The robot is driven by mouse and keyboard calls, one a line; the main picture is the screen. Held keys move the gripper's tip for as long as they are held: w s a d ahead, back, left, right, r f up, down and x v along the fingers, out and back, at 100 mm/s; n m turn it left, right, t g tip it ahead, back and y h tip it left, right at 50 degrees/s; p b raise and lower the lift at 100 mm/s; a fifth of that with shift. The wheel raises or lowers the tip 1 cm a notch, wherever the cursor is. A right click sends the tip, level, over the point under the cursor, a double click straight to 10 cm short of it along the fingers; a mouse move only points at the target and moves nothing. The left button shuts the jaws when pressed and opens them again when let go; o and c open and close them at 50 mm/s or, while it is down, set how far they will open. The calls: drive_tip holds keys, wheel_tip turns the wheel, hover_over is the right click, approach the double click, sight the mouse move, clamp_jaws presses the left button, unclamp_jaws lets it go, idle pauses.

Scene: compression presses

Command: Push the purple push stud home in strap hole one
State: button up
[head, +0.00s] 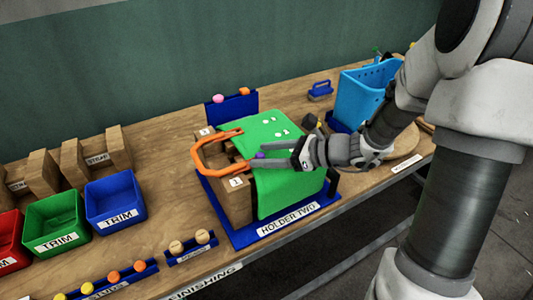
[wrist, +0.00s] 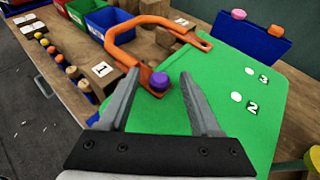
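The purple push stud (wrist: 161,82) stands at the near end of the orange strap (wrist: 118,37), on the edge of the green sheet (wrist: 250,110). I cannot tell how deep it sits; the hole under it is hidden. A label "1" (wrist: 102,69) lies on the wooden block beside it. In the head view the stud (head: 260,155) shows small between my fingers. My gripper (wrist: 160,76) is open, with one finger on each side of the stud and visible gaps. The orange strap (head: 196,158) loops out over the left side of the holder in the head view.
The blue holder base (head: 240,238) carries the label "HOLDER TWO". White spots numbered 2 (wrist: 237,97) and 3 (wrist: 249,71) mark the sheet. A blue rack (head: 232,105) with pink and orange studs stands behind. Trim bins (head: 115,203) are left; a blue basket (head: 362,95) is right.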

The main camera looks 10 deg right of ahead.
idle(0.3)
drive_tip(key=p+v, duration=0.1)
drive_tip(key=v, duration=1.6)
drive_tip(key=shift+d, duration=0.2)
drive_tip(key=shift+s+a, duration=0.1)
